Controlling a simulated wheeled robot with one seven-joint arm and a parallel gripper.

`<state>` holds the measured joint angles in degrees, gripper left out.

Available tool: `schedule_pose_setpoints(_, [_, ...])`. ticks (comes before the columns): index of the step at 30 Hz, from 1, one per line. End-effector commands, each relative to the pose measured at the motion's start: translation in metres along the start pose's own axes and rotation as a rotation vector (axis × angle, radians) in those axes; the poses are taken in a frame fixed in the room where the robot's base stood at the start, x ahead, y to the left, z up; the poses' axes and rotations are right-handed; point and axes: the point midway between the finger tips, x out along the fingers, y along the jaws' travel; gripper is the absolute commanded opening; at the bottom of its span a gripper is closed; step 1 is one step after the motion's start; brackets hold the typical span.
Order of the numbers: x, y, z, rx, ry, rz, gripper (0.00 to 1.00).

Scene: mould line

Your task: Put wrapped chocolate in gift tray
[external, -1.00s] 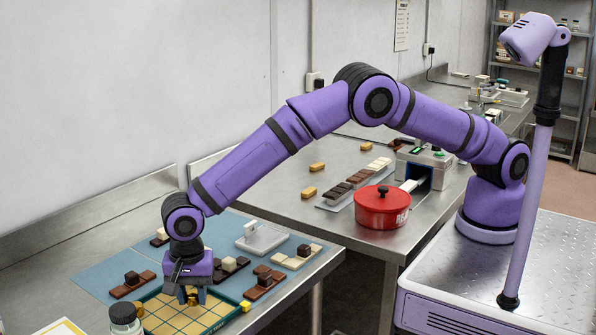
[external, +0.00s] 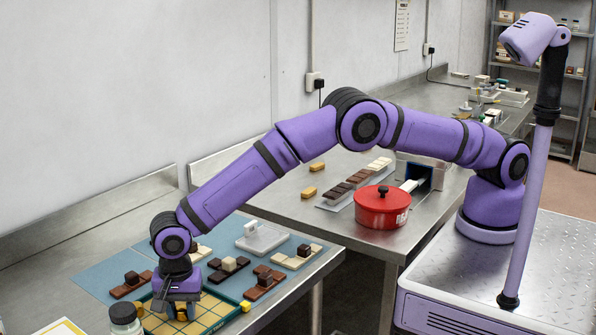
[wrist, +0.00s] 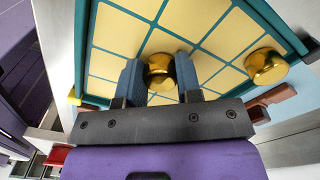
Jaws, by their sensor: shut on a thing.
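The gift tray (external: 232,313) has a dark green rim and pale yellow squares split by teal dividers. It lies at the front of the near bench, and it fills much of the wrist view (wrist: 208,47). My gripper (wrist: 160,66) is shut on a round gold wrapped chocolate (wrist: 161,74), with one blue finger on each side. In the external view my gripper (external: 177,309) is low over the tray and hides part of it. I cannot tell if the held chocolate touches the tray floor. Another gold chocolate (wrist: 265,66) sits in the tray on the right of the wrist view.
A lidded jar (external: 125,320) stands close at the left of the tray. Several chocolate bars, such as a dark brown one (external: 264,287), lie on a blue mat (external: 93,281) behind it. A white stand (external: 262,238) is there too. A red pot (external: 382,210) is on the farther bench.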

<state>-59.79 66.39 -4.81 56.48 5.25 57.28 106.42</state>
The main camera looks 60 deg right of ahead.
Motion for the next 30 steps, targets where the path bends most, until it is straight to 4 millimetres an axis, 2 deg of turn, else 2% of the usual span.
schedule_pose_setpoints(1, [0.002, 0.000, 0.000, 0.000, 0.000, 0.001, 0.10])
schedule_pose_setpoints(2, [0.002, 0.000, 0.000, 0.000, 0.000, 0.000, 0.34])
schedule_pose_setpoints(5, [0.002, 0.000, 0.000, 0.000, 0.000, 0.000, 0.57])
schedule_pose_setpoints(13, [0.001, 0.000, 0.000, 0.000, 0.000, 0.000, 0.58])
schedule_pose_setpoints(17, [-0.007, 0.000, 0.000, 0.000, 0.000, -0.001, 0.58])
schedule_pose_setpoints(20, [-0.020, 0.000, 0.000, 0.000, 0.000, -0.001, 0.58])
schedule_pose_setpoints(30, [-0.087, 0.000, 0.001, -0.001, -0.001, -0.002, 0.58])
